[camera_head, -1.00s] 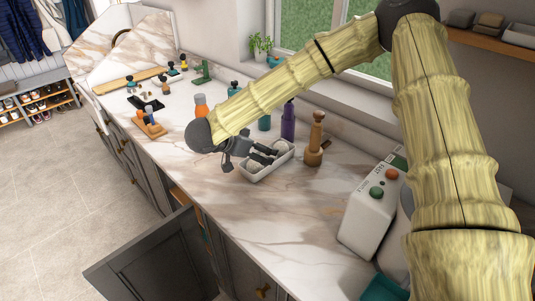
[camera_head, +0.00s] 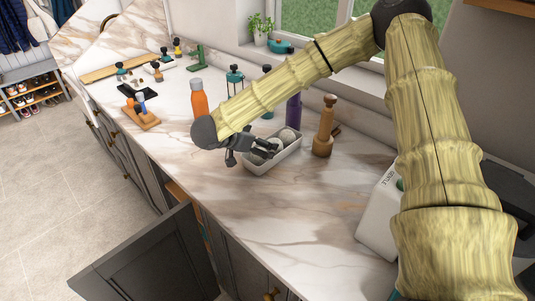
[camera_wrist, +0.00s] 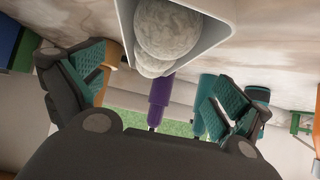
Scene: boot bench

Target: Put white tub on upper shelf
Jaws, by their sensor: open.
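The white tub (camera_head: 275,160) is a small rectangular open box on the marble counter, holding several pale round balls (camera_head: 287,136). In the wrist view the tub (camera_wrist: 210,32) is at the top centre, balls showing inside. My gripper (camera_head: 268,147) is open at the tub's left end, its fingers overlapping the tub in the head view. In the wrist view its teal-padded fingers (camera_wrist: 155,92) are spread wide with nothing between them; whether they touch the tub cannot be told. A wooden shelf edge (camera_head: 500,7) shows at top right; its top is out of view.
An orange bottle (camera_head: 199,103), a purple bottle (camera_head: 293,112) and a wooden grinder-like piece (camera_head: 325,128) stand around the tub. A white box (camera_head: 376,222) is at right. The counter in front of the tub is clear. A grey cabinet door (camera_head: 150,258) hangs open below.

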